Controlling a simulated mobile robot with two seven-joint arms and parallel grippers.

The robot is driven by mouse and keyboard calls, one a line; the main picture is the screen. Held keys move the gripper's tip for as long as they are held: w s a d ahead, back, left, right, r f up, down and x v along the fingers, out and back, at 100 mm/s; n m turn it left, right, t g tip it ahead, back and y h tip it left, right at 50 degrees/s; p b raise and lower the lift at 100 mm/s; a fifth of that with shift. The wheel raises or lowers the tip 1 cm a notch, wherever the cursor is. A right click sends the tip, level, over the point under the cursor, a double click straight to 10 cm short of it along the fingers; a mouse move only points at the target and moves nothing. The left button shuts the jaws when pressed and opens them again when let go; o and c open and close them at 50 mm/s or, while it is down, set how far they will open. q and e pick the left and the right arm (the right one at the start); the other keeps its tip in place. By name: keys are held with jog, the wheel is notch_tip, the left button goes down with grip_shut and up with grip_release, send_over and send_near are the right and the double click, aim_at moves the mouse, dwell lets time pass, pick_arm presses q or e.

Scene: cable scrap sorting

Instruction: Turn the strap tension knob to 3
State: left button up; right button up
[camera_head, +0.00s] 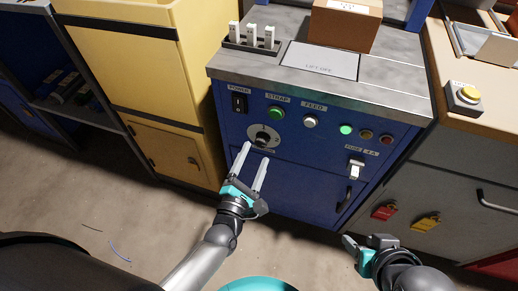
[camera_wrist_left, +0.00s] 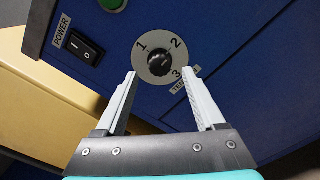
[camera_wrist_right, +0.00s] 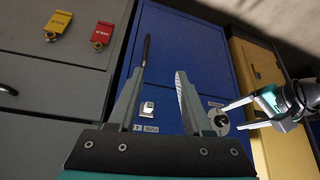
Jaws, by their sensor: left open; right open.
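The tension knob (camera_wrist_left: 160,65) is a small black knob on a pale round dial (camera_wrist_left: 143,73) marked 1, 2 and 3. In the head view the knob (camera_head: 262,139) sits on the blue machine front, below the green strap button (camera_head: 276,113). I cannot tell clearly which number it points to. My left gripper (camera_head: 256,152) is open in front of the dial. In the left wrist view its fingertips (camera_wrist_left: 161,73) are spread on either side of the knob, apart from it. My right gripper (camera_head: 362,243) is open and empty, low at the right; its fingers also show in the right wrist view (camera_wrist_right: 160,75).
A black power switch (camera_wrist_left: 86,48) is left of the dial. The fuse switch (camera_head: 355,169), a dark handle (camera_head: 344,199) and red (camera_head: 383,212) and yellow (camera_head: 425,223) tags are to the right. A cardboard box (camera_head: 344,25) stands on the machine top.

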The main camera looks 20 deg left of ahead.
aim_at(260, 145)
pick_arm(q)
jog(key=w, duration=0.2)
jog(key=shift+w+b, duration=0.35)
jog(key=shift+w, duration=0.7)
pick_arm(e)
jog(key=shift+w+a+f+t+y, duration=0.2)
jog(key=shift+w+a+t+y, duration=0.4)
jog(key=shift+w+a+t, duration=0.85)
jog(key=shift+s+a, duration=0.1)
jog(key=shift+s, duration=0.05)
pick_arm(q)
jog(key=shift+c, duration=0.3)
grip_shut()
